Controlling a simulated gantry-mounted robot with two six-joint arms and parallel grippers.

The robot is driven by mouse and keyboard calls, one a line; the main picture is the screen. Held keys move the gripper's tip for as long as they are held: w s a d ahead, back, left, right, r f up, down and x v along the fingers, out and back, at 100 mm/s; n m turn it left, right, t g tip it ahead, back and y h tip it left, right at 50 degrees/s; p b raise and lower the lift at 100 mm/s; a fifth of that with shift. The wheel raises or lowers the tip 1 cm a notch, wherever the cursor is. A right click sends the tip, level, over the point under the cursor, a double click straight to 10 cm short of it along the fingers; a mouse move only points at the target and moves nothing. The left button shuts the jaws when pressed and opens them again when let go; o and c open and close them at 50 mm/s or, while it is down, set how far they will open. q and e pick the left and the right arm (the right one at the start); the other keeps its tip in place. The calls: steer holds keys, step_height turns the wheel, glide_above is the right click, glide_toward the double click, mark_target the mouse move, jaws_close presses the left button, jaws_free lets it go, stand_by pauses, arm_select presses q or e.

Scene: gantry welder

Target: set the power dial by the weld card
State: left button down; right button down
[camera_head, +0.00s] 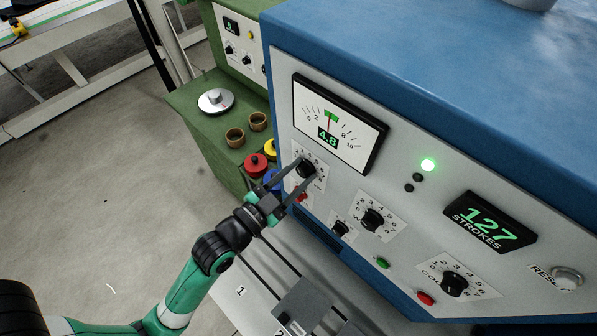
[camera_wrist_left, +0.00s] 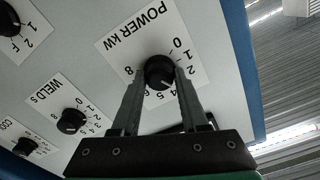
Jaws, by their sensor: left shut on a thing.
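The power dial (camera_head: 306,168) is a black knob on a white scale plate, on the pale front panel of a blue machine. In the left wrist view the dial (camera_wrist_left: 160,72) sits under the label POWER kW, with its white mark towards the lower numbers, near 4 and 5. My left gripper (camera_head: 299,180) has its two fingers closed on either side of the knob; they also show in the left wrist view (camera_wrist_left: 160,80). The meter (camera_head: 338,122) above reads 4.8, its needle in the green band. I cannot make out a weld card. My right gripper is out of view.
The WELD s dial (camera_head: 372,219), a smaller knob (camera_head: 340,228) and the COOL dial (camera_head: 453,284) share the panel. A display (camera_head: 488,222) reads 127 STROKES; a green lamp (camera_head: 428,165) is lit. A green cabinet (camera_head: 190,100) stands left; the floor there is clear.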

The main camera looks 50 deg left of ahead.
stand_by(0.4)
arm_select(q)
steer(key=shift+c, duration=2.1)
jaws_free()
steer(key=s+d, duration=0.1)
steer(key=s, duration=1)
steer(key=shift+s+d, duration=0.15)
steer(key=shift+s, duration=0.15)
